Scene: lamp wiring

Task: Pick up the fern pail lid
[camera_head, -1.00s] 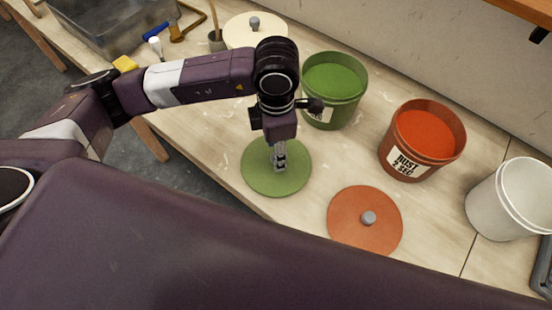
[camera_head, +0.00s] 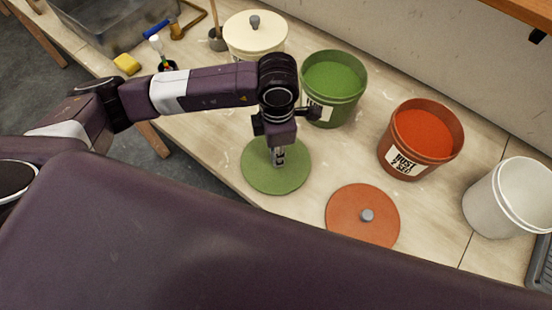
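The fern pail lid is the flat green disc (camera_head: 264,180) lying on the workbench at the picture's centre. My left gripper (camera_head: 279,157) points down over the middle of this lid. Its fingers look close together, and the lid's knob is hidden by them. I cannot tell whether they are shut on the knob or just around it. The green fern pail (camera_head: 337,82) stands open just behind, with green contents and a label partly covered by my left wrist. My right gripper is not in view.
A rust lid (camera_head: 345,217) with a grey knob lies to the right, near the front edge. The open rust pail (camera_head: 405,160), a white pail (camera_head: 490,203) and a lidded cream pail (camera_head: 255,45) stand on the bench (camera_head: 215,125). A yellow sponge (camera_head: 127,64) lies left.

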